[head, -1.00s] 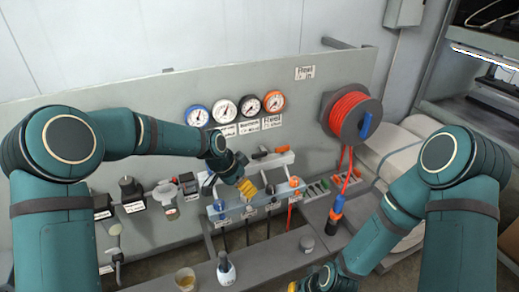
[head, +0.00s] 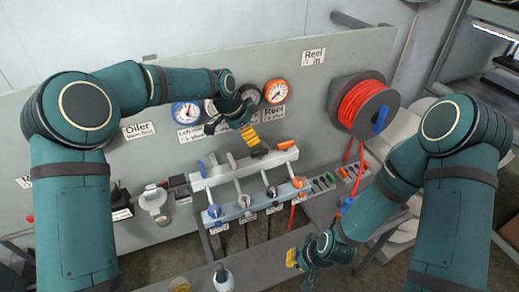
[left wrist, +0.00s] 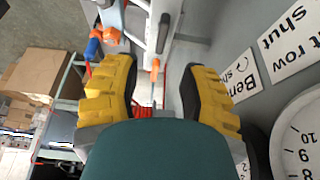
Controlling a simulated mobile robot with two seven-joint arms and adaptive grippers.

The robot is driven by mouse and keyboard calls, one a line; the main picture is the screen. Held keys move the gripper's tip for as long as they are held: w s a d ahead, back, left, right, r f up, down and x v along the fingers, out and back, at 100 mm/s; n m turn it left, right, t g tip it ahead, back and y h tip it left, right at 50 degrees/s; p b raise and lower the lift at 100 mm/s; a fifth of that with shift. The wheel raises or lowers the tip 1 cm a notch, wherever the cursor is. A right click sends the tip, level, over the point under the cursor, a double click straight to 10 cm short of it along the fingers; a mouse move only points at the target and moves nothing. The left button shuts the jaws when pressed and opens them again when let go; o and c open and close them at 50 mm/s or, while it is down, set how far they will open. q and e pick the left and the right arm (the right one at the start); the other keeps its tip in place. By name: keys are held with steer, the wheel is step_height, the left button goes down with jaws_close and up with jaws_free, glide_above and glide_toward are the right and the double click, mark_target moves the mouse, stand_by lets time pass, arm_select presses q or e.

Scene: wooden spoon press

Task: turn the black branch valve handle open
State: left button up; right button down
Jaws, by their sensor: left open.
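The pale valve manifold (head: 228,171) stands in front of the grey panel, with blue, grey, black and orange handles along its upper bar. The black branch handle (head: 259,152) is third from the left, beside the orange handle (head: 287,145). My left gripper (head: 249,136) is over the black handle, with its yellow fingertips close to it; contact cannot be told. In the left wrist view the left gripper (left wrist: 160,92) is open, with yellow pads apart and an orange part (left wrist: 154,71) seen through the gap. My right gripper (head: 292,258) is low, in front of the manifold; its jaws are unclear.
Gauges (head: 277,92) and labels are on the panel behind my left gripper. A red hose reel (head: 361,105) is at the right. A bottle (head: 223,277) stands on the front ledge. An oiler cup (head: 153,199) is left of the manifold.

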mark_target(259, 150)
arm_select(q)
steer(key=x, duration=0.9)
steer(key=shift+w+f, duration=0.1)
jaws_close()
